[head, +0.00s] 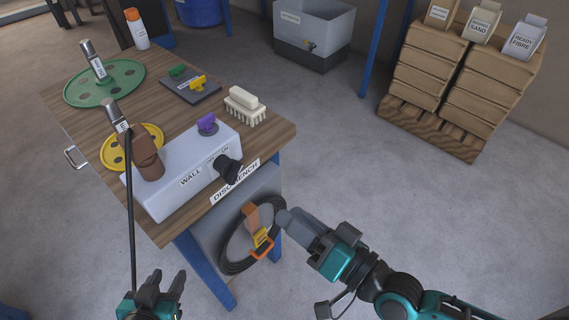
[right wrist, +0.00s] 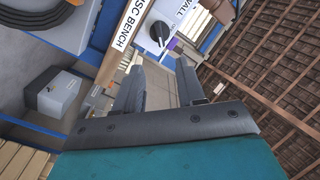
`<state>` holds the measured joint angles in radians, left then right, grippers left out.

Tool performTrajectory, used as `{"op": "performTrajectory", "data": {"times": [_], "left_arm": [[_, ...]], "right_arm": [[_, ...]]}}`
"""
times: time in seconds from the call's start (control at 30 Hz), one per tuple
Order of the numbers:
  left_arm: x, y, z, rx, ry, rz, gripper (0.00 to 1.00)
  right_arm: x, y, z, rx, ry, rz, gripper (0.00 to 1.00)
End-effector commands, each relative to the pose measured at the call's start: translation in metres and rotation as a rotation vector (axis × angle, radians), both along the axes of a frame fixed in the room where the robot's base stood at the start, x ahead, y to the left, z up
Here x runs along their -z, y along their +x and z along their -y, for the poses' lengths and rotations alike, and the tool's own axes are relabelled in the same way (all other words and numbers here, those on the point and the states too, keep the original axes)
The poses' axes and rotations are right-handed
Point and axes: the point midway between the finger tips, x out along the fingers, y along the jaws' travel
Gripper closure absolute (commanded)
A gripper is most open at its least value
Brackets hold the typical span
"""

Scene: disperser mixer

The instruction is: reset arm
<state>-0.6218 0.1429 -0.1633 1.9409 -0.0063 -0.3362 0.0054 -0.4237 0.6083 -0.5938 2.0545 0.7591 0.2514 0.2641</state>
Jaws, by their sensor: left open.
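My left gripper (head: 165,283) is at the bottom of the head view, in front of the bench, with its fingers apart and nothing between them.
The wooden bench (head: 275,128) holds a white wall box (head: 165,200) with a black knob (head: 228,168), a green disc (head: 125,75), a yellow disc (head: 148,130) and a brush (head: 244,108).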

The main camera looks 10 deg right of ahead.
Motion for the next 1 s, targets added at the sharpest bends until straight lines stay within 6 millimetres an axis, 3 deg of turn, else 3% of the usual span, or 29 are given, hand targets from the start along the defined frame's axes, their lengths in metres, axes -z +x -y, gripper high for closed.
{"op": "performTrajectory", "data": {"times": [0.27,0.37,0.47,0.7,0.83,1.0], "left_arm": [[0.000,0.000,0.000,0.000,0.000,0.000,0.57],[0.000,-0.001,0.000,0.000,0.000,-0.001,0.57],[0.001,-0.001,0.000,0.000,0.001,-0.003,0.57],[0.001,-0.003,0.000,0.001,0.001,-0.005,0.57],[0.002,-0.003,0.000,0.000,0.001,-0.006,0.57],[0.002,-0.003,0.000,0.000,0.001,-0.006,0.57]], "right_arm": [[0.006,0.003,0.000,0.010,-0.060,0.013,0.61],[0.024,0.009,0.004,0.038,-0.212,0.028,0.61],[0.056,0.014,0.019,0.079,-0.433,0.007,0.61],[0.127,0.000,0.076,0.141,-0.869,-0.155,0.61],[0.140,-0.007,0.090,0.146,-0.957,-0.200,0.61],[0.141,-0.008,0.091,0.144,-0.966,-0.204,0.61]]}}
